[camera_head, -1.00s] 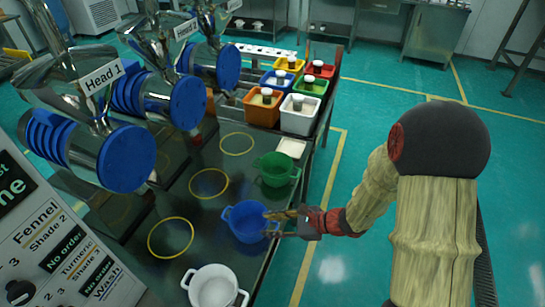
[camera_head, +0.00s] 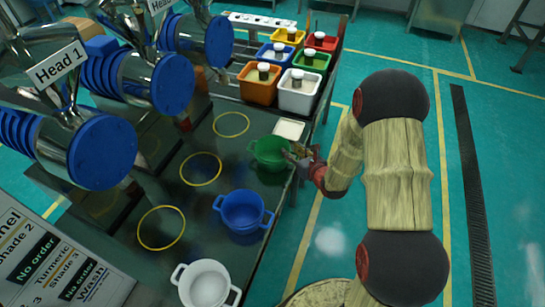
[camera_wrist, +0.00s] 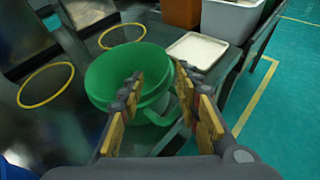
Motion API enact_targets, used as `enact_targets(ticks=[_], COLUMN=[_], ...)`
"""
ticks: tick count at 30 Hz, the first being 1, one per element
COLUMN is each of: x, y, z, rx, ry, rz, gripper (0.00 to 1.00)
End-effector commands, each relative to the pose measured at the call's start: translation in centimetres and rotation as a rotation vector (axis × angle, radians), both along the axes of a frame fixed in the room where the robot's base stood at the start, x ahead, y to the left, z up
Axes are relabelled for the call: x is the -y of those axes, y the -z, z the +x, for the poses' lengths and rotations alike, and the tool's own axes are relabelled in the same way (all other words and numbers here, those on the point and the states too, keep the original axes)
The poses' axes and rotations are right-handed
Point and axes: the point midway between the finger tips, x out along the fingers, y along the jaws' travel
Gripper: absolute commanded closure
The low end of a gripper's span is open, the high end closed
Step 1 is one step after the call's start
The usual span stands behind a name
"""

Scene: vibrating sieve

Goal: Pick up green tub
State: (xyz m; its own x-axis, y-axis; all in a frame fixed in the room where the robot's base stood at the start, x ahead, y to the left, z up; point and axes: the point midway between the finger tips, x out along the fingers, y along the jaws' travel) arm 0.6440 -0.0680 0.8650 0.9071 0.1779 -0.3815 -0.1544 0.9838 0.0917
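The green tub (camera_head: 268,150) stands upright on the dark bench near its right edge, with side handles. In the wrist view the tub (camera_wrist: 110,72) fills the area ahead of my gripper (camera_wrist: 165,105). The yellow-padded fingers are apart. The tub's near handle (camera_wrist: 182,92) shows in the space between them, by the right finger. In the head view my gripper (camera_head: 298,155) is at the tub's right side. Whether a finger touches the tub cannot be told.
A blue tub (camera_head: 243,212) and a white tub (camera_head: 205,284) stand on the bench nearer the front. A flat pale tray (camera_head: 289,130) lies just behind the green tub. Bins, including an orange one (camera_head: 260,88) and a white one (camera_head: 298,96), stand further back. Blue-capped sieve heads (camera_head: 101,154) overhang the left.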

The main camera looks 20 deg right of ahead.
Motion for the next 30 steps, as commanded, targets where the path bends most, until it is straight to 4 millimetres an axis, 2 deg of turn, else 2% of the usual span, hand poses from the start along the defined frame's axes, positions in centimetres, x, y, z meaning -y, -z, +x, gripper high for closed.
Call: enact_targets(ticks=[3, 11, 20, 27, 30], x=[-0.3, -0.3, -0.5, -0.6, -0.6], y=[0.6, 1.1, 2.6, 2.5, 2.5], z=[1.2, 2.5, 6.2, 6.4, 6.4], rx=[0.000, 0.001, 0.001, 0.000, 0.000], ry=[-0.001, -0.002, -0.002, -0.001, -0.001], rz=[-0.001, -0.001, -0.001, -0.001, -0.001], gripper=[0.67, 0.67, 0.67, 0.67, 0.73])
